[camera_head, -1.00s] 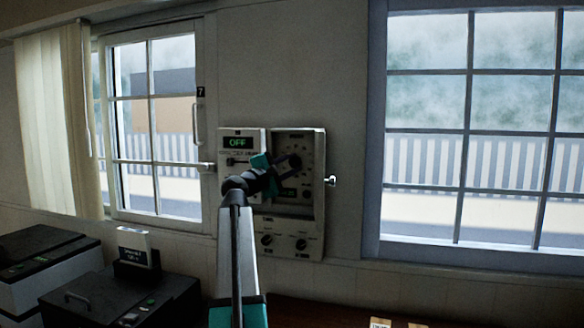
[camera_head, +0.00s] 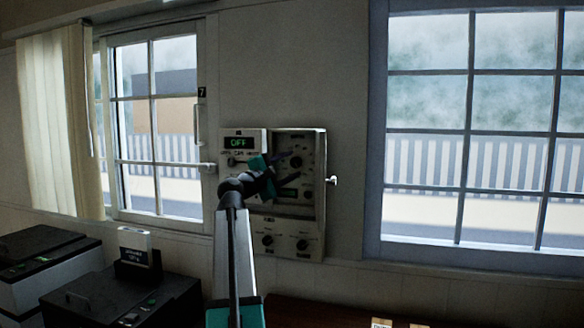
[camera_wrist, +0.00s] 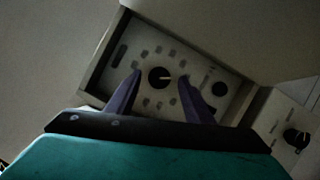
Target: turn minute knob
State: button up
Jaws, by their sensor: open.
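A grey control box (camera_head: 313,215) is mounted on the wall between two windows. A round black knob (camera_wrist: 160,77) with a white pointer line sits on its recessed panel, ringed by small markings; the same panel shows in the head view with a dark knob (camera_head: 296,161). A smaller dark knob (camera_wrist: 219,89) is to its right in the wrist view. My gripper (camera_wrist: 152,86) is open, its two purple fingers on either side of the black knob in that view. I cannot tell whether they touch it. In the head view my gripper (camera_head: 287,170) is in front of the panel.
A lower section of the box carries two more black knobs (camera_head: 302,244). A display reading OFF (camera_head: 238,143) is at the upper left. A silver handle (camera_head: 332,181) sticks out at the right side. Dark machines (camera_head: 120,295) stand below at left.

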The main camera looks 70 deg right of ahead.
jog(key=b+v, duration=0.2)
jog(key=v, duration=1)
jog(key=shift+b, duration=0.3)
jog(key=shift+a, duration=0.1)
